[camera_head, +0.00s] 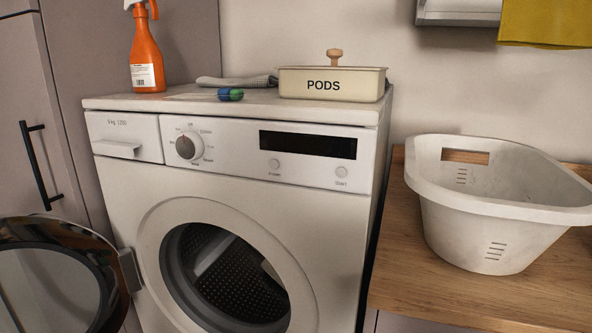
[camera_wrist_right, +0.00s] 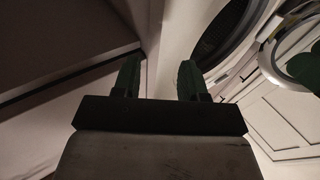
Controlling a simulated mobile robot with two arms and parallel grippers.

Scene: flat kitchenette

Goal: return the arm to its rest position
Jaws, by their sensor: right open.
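My right gripper (camera_wrist_right: 158,78) shows in the right wrist view, with two dark green fingers apart and nothing between them. Behind it are pale cabinet or machine panels and part of the round door opening. Neither gripper shows in the head view, and my left gripper is in no view. The washing machine (camera_head: 120,185) stands in the middle of the head view. Its round door (camera_head: 60,275) is swung open to the left, and the drum (camera_head: 225,275) looks empty in the part that shows.
On the machine top are an orange spray bottle (camera_head: 147,55), a blue-green pod (camera_head: 230,94), a folded grey cloth (camera_head: 235,81) and a PODS box (camera_head: 333,85). A white basket (camera_head: 490,210) stands on the wooden counter (camera_head: 430,295). A yellow cloth (camera_head: 545,22) hangs upper right.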

